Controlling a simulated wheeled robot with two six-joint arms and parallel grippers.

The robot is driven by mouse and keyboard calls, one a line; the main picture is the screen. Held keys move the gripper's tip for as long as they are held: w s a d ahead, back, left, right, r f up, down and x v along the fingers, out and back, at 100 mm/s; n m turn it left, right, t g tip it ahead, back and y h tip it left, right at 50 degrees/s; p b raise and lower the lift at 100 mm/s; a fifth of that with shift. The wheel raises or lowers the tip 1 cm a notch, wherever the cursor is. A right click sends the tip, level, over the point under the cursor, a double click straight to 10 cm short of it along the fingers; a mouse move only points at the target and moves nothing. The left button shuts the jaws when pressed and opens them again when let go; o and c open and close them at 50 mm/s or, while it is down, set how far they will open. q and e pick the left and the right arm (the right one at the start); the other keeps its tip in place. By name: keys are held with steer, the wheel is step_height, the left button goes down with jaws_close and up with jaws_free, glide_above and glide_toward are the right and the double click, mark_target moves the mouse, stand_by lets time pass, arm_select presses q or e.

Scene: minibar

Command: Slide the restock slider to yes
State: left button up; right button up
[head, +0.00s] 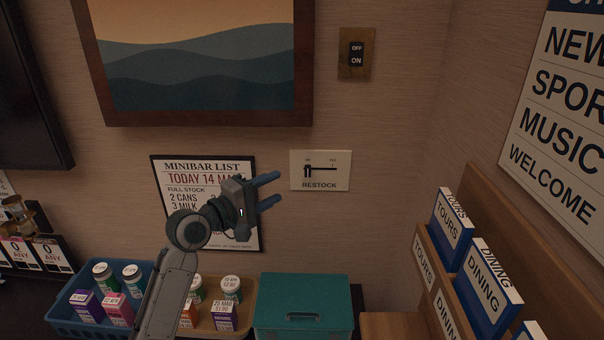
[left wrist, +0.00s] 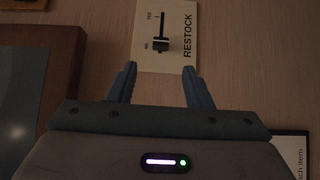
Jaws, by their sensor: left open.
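The restock slider is a white wall plate (head: 335,184) with a dark horizontal slot in the head view. Its dark knob (head: 308,171) sits at the left end of the slot, under the "NO" mark. The "YES" mark is at the right end. In the left wrist view the plate (left wrist: 178,15) appears turned, with the knob (left wrist: 160,45) at the "NO" end, just beyond and between my fingertips. My left gripper (head: 279,188) is open and empty, left of the plate in the head view. It is apart from the knob. My right gripper is not in view.
A minibar list (head: 165,190) hangs behind my left arm. An OFF/ON switch (head: 356,54) and a framed picture (head: 200,118) are above. Below stand a teal box (head: 305,302), a blue basket (head: 62,313) and a wooden tray with drinks. A brochure rack (head: 480,215) is at right.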

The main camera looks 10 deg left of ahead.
mark_target(305, 173)
arm_select(q)
steer(key=p+x, duration=0.2)
steer(key=x, duration=0.6)
steer(key=shift+w+d, duration=0.2)
steer(key=shift+d, duration=0.05)
steer(key=shift+w+d+p, duration=0.2)
steer(key=shift+w+p, duration=0.1)
steer(key=shift+c, duration=0.3)
